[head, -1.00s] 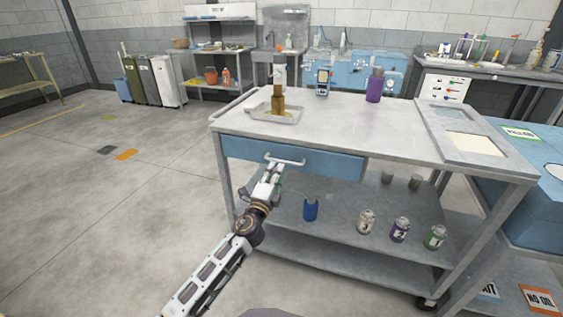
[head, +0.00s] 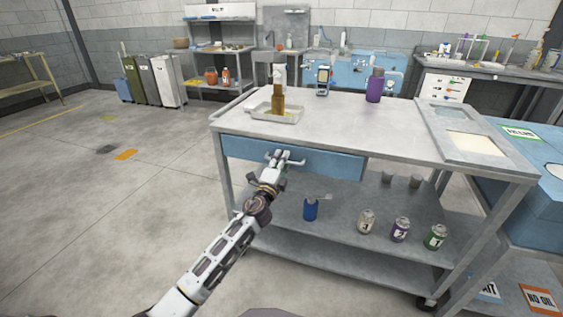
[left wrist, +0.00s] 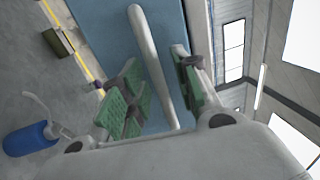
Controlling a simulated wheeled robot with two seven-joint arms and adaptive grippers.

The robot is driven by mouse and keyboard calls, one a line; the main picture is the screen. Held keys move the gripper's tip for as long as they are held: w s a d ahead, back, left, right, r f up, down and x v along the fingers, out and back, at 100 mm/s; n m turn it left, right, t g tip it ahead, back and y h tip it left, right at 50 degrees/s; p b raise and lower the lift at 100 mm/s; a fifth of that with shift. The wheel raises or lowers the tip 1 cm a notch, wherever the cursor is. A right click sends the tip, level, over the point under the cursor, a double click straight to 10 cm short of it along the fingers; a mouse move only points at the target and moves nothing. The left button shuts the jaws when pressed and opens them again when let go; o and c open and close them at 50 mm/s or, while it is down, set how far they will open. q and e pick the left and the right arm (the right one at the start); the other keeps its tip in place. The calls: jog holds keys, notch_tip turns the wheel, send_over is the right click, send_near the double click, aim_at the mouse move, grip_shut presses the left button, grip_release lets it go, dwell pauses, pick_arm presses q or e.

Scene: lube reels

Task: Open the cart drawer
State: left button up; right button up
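The cart drawer (head: 325,163) is a blue panel under the cart's top and looks shut, flush with the frame. Its pale bar handle (head: 293,161) is partly hidden by my left gripper (head: 278,158) in the head view. In the left wrist view, the handle (left wrist: 152,60) runs between the green-padded fingers of my left gripper (left wrist: 158,88), with the drawer front (left wrist: 100,28) behind it. The fingers are apart, on either side of the bar, with no clear grip on it. My right gripper is not in view.
The cart's top (head: 350,125) holds a tray (head: 270,115) with a brown bottle, a handheld device (head: 323,80) and a purple bottle (head: 374,86). The shelf below holds a blue container (head: 310,209) and several cans.

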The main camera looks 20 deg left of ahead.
pick_arm(q)
grip_shut()
dwell(0.3)
dwell(0.3)
